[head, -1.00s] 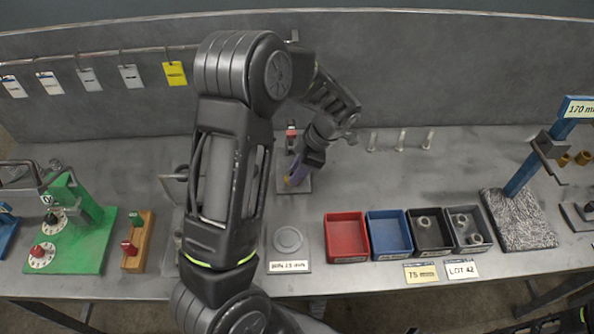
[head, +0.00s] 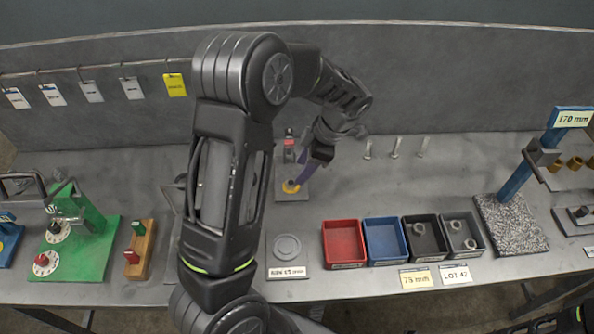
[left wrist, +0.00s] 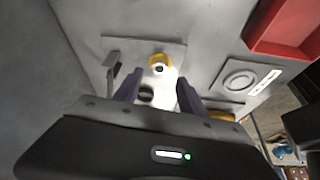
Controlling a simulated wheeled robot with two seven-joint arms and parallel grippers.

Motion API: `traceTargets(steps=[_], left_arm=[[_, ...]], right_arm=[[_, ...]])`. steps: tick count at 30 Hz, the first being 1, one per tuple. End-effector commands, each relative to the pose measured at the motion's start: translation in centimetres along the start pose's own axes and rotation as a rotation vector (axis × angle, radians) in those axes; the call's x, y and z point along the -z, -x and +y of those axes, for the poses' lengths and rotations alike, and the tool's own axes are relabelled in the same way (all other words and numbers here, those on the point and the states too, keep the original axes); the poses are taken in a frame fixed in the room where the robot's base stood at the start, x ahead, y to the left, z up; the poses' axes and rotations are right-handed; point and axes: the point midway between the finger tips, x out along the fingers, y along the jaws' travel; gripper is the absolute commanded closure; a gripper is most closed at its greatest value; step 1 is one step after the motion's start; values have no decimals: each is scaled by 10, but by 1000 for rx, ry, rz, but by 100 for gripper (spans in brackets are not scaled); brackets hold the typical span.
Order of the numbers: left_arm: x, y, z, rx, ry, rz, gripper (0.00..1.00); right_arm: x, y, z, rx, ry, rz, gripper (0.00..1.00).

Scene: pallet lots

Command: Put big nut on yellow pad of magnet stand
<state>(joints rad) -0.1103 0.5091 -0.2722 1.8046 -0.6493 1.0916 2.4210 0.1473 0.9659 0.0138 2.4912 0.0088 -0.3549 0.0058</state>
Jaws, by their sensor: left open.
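The magnet stand (head: 283,195) stands at the back middle of the bench, a grey plate with a short post topped in red. Its yellow pad (head: 291,187) shows beside my purple fingers; the pad is also in the left wrist view (left wrist: 164,57). A pale piece with a dark hole, which looks like the big nut (left wrist: 158,69), lies on the pad, leaving a yellow rim around it. My left gripper (head: 312,168) is open, just above and to the right of the pad. In the left wrist view its fingers (left wrist: 158,85) are apart, with nothing gripped.
Red (head: 343,244), blue (head: 386,240), black (head: 425,239) and grey (head: 462,237) bins stand to the right; the last two hold nuts. A round disc on a labelled plate (head: 287,250) lies in front. Several upright pegs (head: 395,148) stand behind the bins.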

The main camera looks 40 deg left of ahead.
Motion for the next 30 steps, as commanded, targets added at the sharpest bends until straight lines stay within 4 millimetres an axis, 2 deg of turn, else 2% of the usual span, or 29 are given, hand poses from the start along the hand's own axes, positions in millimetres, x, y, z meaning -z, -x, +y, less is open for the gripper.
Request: traceTargets(steps=[1, 3, 9, 30], left_arm=[[1, 17, 1, -3, 0, -3, 52], [1, 31, 0, -3, -2, -2, 52], [1, 57, 0, -1, 0, -1, 52], [0, 61, 0, 0, 0, -1, 52]], right_arm=[[-1, 9, -3, -2, -1, -1, 59], [-2, 14, -4, -4, -2, -3, 59], [-2, 24, -6, -8, -5, -7, 59], [-2, 24, -6, -8, -5, -8, 59]])
